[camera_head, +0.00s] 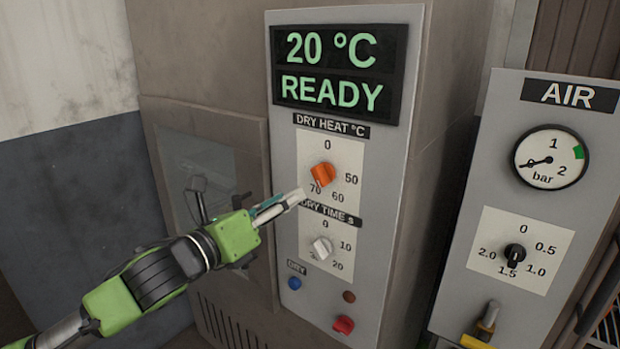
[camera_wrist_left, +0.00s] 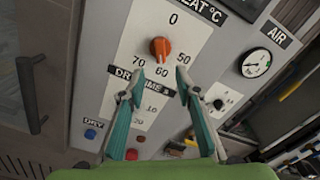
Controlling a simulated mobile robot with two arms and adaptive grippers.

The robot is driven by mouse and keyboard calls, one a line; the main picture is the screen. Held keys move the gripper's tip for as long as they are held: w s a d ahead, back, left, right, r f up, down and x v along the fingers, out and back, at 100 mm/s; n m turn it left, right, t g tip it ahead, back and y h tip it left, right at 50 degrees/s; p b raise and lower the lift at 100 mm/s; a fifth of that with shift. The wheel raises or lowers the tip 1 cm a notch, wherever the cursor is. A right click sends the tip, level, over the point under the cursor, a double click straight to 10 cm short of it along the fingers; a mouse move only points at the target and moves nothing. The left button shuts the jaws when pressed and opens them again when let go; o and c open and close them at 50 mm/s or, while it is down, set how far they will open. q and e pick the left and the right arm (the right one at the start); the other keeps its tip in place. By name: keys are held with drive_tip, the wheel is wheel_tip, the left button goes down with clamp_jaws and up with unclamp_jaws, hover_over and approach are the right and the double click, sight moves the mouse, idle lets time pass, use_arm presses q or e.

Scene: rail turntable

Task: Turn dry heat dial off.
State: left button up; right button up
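The orange dry heat dial (camera_head: 322,175) sits on a white scale plate marked 0, 50, 60 and 70, under the "DRY HEAT °C" label. Its ridge seems to point down, toward the 60–70 side; the exact mark is hard to tell. In the left wrist view the dial (camera_wrist_left: 159,47) lies just beyond and between the fingertips. My left gripper (camera_head: 292,198) is just below and left of the dial in the head view. In the left wrist view its two teal fingers (camera_wrist_left: 155,84) are apart, with nothing between them. My right gripper is not in view.
A display (camera_head: 338,72) reads "20 °C READY". Below the dial are the white dry time dial (camera_head: 321,247), a blue button (camera_head: 294,283) and a red control (camera_head: 343,324). At right stands an air panel with a gauge (camera_head: 550,158) and black dial (camera_head: 515,252).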

sight(317, 180)
use_arm(q)
drive_tip(key=p+x, duration=0.2)
drive_tip(key=x, duration=0.7)
drive_tip(key=shift+w+d+p, duration=0.2)
drive_tip(key=shift+d+p, duration=0.05)
drive_tip(key=shift+p, duration=0.1)
clamp_jaws()
